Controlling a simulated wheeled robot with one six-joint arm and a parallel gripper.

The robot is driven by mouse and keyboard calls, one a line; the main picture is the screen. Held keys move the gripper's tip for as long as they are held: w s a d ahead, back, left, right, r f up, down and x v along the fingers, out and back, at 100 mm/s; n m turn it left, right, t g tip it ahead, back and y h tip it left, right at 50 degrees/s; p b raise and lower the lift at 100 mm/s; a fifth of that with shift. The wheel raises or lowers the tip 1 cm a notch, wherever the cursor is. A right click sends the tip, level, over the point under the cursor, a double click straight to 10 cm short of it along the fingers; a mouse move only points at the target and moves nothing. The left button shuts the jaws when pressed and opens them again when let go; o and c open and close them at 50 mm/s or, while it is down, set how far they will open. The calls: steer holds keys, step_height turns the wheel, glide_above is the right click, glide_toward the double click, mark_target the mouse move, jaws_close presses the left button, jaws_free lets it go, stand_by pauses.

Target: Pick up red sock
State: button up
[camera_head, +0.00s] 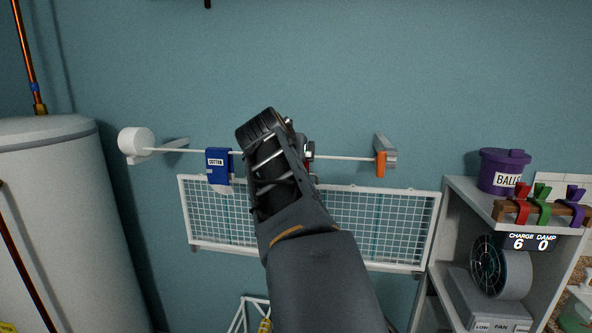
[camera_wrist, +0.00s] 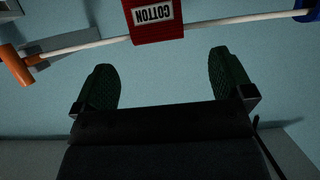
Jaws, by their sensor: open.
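The red item (camera_wrist: 158,22), which I take to be the red sock or its tag, hangs at the white rod in the wrist view. It has a white label reading COTTON, upside down in that view, and its upper part is cut off by the frame edge. My gripper (camera_wrist: 162,65) is open and empty, with its two dark fingers spread either side of the red item's line and apart from it. In the head view my gripper (camera_head: 272,150) is in front of the rod and hides most of the red item.
The white rod (camera_head: 345,157) runs along the wall, with a blue COTTON item (camera_head: 218,160) to the left and an orange clip (camera_head: 380,165) at the right end. A white wire rack (camera_head: 380,222) is below. A shelf (camera_head: 450,235) stands right, a white tank (camera_head: 60,210) left.

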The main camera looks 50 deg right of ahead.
steer(key=p+x, duration=0.1)
steer(key=x, duration=0.2)
steer(key=p+x, duration=0.1)
steer(key=x, duration=0.1)
steer(key=shift+d+f, duration=0.3)
steer(key=shift+f, duration=0.15)
steer(key=shift+c, duration=0.3)
steer(key=c, duration=0.9)
steer(key=shift+c, duration=0.2)
